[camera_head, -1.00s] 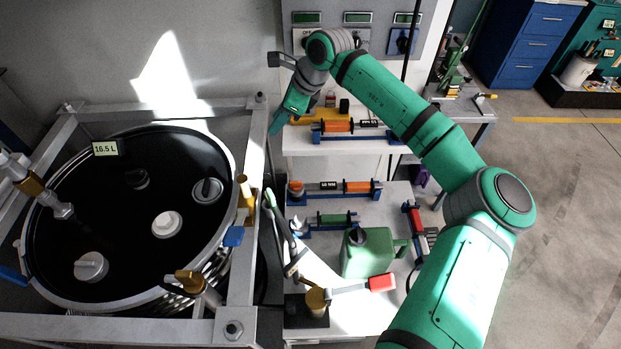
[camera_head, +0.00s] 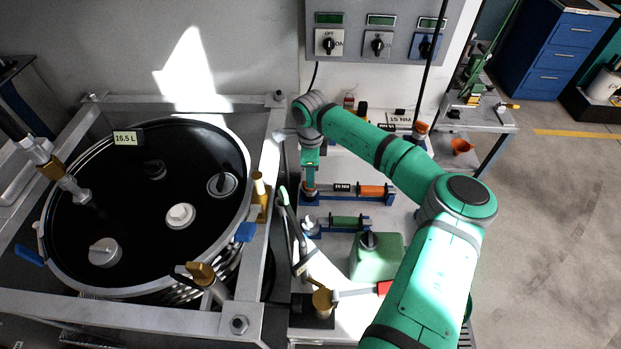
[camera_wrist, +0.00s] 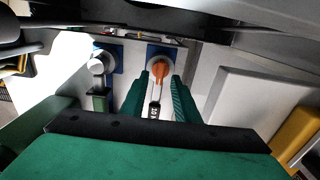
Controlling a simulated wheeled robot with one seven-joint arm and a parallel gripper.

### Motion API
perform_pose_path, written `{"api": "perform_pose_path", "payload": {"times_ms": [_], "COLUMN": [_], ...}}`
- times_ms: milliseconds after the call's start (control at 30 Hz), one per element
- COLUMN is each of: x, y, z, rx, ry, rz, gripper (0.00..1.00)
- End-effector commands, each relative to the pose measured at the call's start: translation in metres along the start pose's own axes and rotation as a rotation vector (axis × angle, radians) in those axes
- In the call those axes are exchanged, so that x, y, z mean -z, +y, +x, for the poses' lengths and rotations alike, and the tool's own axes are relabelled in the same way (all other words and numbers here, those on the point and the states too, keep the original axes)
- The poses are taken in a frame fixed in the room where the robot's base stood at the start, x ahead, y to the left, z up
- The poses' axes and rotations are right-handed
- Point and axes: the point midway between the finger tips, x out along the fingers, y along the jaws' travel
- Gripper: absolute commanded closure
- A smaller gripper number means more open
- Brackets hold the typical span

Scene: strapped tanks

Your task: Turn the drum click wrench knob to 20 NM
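A torque wrench (camera_head: 357,190) with an orange grip lies in a blue cradle on the bench right of the drum. Its small label seems to read 10 NM. An orange knob (camera_wrist: 163,72) at its left end shows in the wrist view, with the label beneath it. My gripper (camera_head: 310,182) points down at that end in the head view. In the wrist view my gripper (camera_wrist: 160,80) is open, its green fingers either side of the knob with gaps visible. I cannot tell how far above the knob the fingertips are.
Nearer on the bench are a green-handled wrench (camera_head: 345,221) and a green jerrycan (camera_head: 378,258). A switch panel (camera_head: 378,40) hangs at the back.

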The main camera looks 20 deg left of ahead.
Motion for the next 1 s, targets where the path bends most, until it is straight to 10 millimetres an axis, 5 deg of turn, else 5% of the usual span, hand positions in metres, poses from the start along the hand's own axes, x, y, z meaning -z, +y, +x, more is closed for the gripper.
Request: {"api": "perform_pose_path", "payload": {"times_ms": [200, 533, 667, 1000], "x": [0.000, 0.001, 0.001, 0.001], "y": [0.000, -0.001, -0.001, 0.000], "z": [0.019, 0.022, 0.022, 0.021], "rx": [0.001, 0.002, 0.001, 0.001], "ry": [-0.001, -0.001, -0.001, -0.001], "rz": [0.002, 0.002, 0.002, 0.020], "gripper": [0.72, 0.72, 1.00, 1.00]}}
